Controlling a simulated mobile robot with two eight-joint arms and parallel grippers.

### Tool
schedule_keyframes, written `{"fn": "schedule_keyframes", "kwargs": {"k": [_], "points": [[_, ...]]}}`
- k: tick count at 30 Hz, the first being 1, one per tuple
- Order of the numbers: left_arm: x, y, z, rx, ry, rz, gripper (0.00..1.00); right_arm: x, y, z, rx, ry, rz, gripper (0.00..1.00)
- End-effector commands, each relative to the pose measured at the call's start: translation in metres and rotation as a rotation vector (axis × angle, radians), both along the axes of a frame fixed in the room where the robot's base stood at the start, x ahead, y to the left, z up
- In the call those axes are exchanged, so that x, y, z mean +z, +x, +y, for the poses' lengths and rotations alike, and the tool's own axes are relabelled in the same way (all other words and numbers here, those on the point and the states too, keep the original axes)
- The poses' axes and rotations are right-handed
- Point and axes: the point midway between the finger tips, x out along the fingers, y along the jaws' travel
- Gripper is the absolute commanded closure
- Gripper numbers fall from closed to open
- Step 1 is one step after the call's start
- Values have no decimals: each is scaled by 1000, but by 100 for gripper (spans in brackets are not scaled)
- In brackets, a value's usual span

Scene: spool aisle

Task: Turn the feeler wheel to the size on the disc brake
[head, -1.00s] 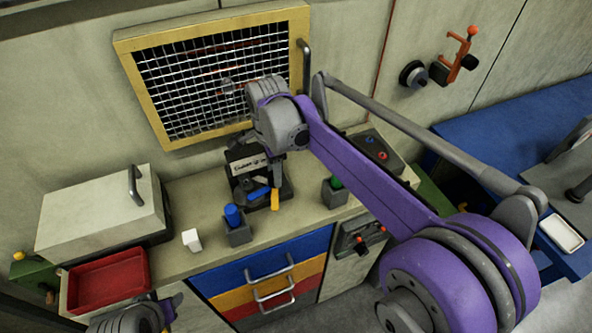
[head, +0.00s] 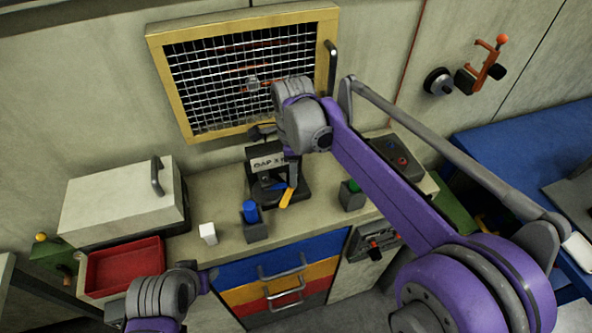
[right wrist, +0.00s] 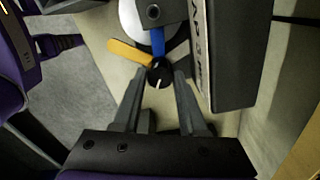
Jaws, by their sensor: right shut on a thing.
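The disc brake (head: 306,187) is a dark stand on the bench with a plate (head: 268,161) reading "GAP 3" and a blurred ending. The right wrist view shows its white disc (right wrist: 133,22) and a black block over it. The feeler wheel is a black knob (right wrist: 159,74) with a white mark and leaves. An orange leaf (right wrist: 127,52) points out to the left; a blue leaf (right wrist: 158,42) points towards the disc under the block. My right gripper (right wrist: 160,80) is shut on the knob. My left gripper (head: 204,281) is low at left, its fingers unclear.
A blue piece in a grey holder (head: 251,220), a white block (head: 208,233) and a green piece in a holder (head: 352,194) stand nearby. A red tray (head: 125,267) and a lidded box (head: 120,205) are at left. A yellow-framed mesh (head: 240,17) is behind.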

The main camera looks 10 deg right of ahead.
Motion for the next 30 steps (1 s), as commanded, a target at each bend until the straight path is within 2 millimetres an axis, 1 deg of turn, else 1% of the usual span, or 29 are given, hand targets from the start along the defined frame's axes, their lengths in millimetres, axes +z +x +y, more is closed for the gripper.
{"fn": "schedule_keyframes", "kwargs": {"k": [3, 4, 6, 9, 17, 20, 23, 30], "points": [[0, 0, 0, 0, 0, 0, 50, 1, 0, 0, 0, -1, -1, 100], [0, 0, 0, 0, 0, 0, 50, 1, 0, 0, 0, -1, -1, 57], [0, 0, 0, 0, 0, 0, 50, 1, 0, 0, 1, 0, -1, 44], [0, 0, 0, 0, 0, 0, 50, 0, 0, 0, 1, 0, -1, 28], [0, 0, 0, 0, 0, 0, 50, 0, 0, 0, 1, 0, 0, 28], [0, 0, 0, 0, 0, 0, 50, 5, 0, 0, 1, 0, 0, 28], [2, 1, 0, 0, 0, -1, 50, 17, 0, 0, 1, 0, -1, 28], [7, 3, 0, 0, 0, -6, 50, 67, 1, 0, 1, 0, -1, 28]]}}
